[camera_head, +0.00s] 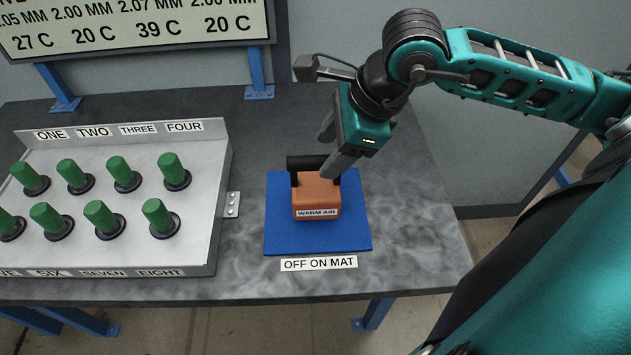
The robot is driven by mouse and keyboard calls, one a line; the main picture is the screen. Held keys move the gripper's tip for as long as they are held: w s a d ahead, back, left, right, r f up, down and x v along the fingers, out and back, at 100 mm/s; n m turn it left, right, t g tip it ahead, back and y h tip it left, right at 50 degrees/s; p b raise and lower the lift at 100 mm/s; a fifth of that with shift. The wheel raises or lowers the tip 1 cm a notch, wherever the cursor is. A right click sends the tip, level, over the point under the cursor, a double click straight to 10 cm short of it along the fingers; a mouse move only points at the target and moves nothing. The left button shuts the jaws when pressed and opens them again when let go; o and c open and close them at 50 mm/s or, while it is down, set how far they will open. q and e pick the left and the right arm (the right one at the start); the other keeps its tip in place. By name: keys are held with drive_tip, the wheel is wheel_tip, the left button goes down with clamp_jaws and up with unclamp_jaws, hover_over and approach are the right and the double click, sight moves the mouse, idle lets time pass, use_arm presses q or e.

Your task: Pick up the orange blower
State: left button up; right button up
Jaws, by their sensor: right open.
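The orange blower (316,205) sits on the blue mat (290,242), with a "WARM AIR" label on its front. Its black handle (303,163) stands on top. My right gripper (335,150) is open, with its fingers pointing down at the handle. One finger is in front near the handle's right end and the other is behind it; I cannot tell whether they touch the handle. My left gripper is not in view.
A grey panel (228,165) with several green couplers in numbered places stands to the left. An "OFF ON MAT" label (319,263) lies before the mat. A display board (150,47) stands at the back. The table is clear right of the mat.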

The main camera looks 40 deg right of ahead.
sight(319, 158)
drive_tip(key=shift+x, duration=2.7)
drive_tip(key=shift+w+a+r, duration=0.1)
drive_tip(key=shift+w+r, duration=0.1)
drive_tip(key=c, duration=1.1)
